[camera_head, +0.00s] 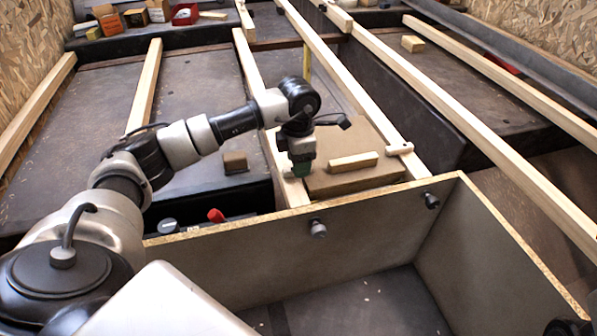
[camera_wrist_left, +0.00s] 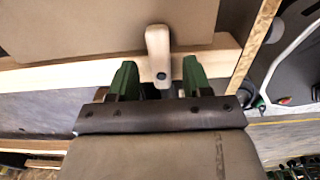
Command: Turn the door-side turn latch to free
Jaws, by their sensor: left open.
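My left gripper (camera_head: 302,170) is open and points down at the left batten beside a brown panel (camera_head: 375,179). In the left wrist view, a pale wooden turn latch (camera_wrist_left: 158,45) with a dark pivot screw lies across the batten, its far end over the edge of the brown panel (camera_wrist_left: 80,25). The green fingers (camera_wrist_left: 160,80) stand either side of the latch's screw end, with gaps showing. In the head view this latch is mostly hidden by the gripper. Another turn latch (camera_head: 400,148) sits on the right batten. My right gripper is not in view.
A wooden block (camera_head: 352,161) lies on the panel. A low-walled box (camera_head: 250,262) with black knobs stands in front. Long battens run to the back, where small boxes (camera_head: 108,20) stand.

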